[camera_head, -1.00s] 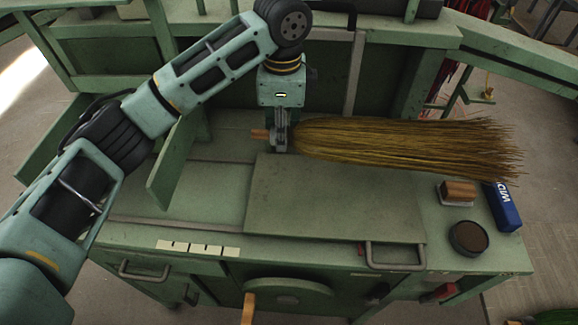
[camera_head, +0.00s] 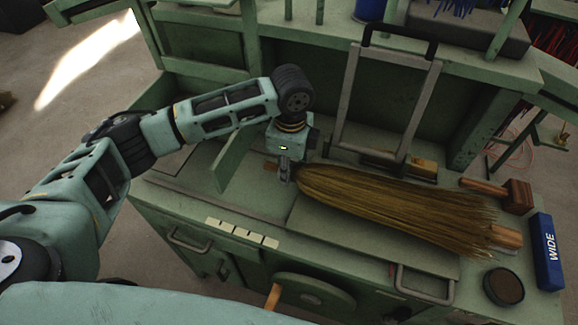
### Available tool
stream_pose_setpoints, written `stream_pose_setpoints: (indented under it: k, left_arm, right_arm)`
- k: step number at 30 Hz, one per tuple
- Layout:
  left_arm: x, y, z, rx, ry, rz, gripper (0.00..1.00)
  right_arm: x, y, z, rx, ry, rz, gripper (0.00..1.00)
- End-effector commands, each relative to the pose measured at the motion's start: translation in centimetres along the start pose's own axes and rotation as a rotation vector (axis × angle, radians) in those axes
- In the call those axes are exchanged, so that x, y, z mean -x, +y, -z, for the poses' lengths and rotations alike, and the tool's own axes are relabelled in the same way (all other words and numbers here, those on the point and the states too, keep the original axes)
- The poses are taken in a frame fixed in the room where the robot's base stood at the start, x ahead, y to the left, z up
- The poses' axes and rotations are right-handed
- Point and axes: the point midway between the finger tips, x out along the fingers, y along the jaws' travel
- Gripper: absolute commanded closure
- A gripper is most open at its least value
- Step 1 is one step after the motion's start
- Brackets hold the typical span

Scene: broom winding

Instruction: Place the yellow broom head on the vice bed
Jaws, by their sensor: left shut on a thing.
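The yellow broom head (camera_head: 395,205) is a bundle of yellow-brown bristles that fans out to the right. My left gripper (camera_head: 285,174) is shut on its narrow left end, and a short stub (camera_head: 270,166) shows left of the fingers. The bristles lie over a flat raised green plate (camera_head: 335,226) on the bench, which may be the vice bed. I cannot tell whether the broom head touches it. The bristle tips reach close to a small wooden block (camera_head: 507,237). My right gripper is out of view.
A grey metal frame (camera_head: 345,100) stands behind the broom head. A wooden mallet (camera_head: 516,194), a blue box (camera_head: 545,250) and a round dark tin (camera_head: 503,287) are at the right end. A green upright panel (camera_head: 236,155) stands left of the gripper.

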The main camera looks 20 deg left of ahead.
Motion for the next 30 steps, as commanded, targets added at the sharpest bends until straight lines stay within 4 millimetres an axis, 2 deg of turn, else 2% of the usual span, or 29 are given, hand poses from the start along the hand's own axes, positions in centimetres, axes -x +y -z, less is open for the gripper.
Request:
stream_pose_setpoints:
  k: [3, 10, 11, 16, 26, 30]
  left_arm:
    - [-1.0, -0.1, 0.1, 0.0, 0.002, 0.002, 0.97]
    - [-1.4, -0.1, 0.1, -0.001, 0.001, 0.003, 0.97]
    - [-1.4, 0.0, 0.0, -0.001, -0.001, 0.001, 0.58]
    - [-1.4, 0.0, 0.0, 0.0, -0.001, 0.001, 0.43]
    - [-1.3, -0.1, 0.1, 0.0, 0.0, 0.002, 0.42]
    - [-0.1, -0.2, 0.1, 0.001, 0.002, 0.005, 0.42]
  right_arm:
    - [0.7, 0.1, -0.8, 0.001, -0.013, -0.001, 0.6]
    - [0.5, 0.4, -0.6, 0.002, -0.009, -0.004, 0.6]
    - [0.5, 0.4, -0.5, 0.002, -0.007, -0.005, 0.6]
    - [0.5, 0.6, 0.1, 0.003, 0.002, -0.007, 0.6]
    - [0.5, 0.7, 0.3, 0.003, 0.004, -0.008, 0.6]
    - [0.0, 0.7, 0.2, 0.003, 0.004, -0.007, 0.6]
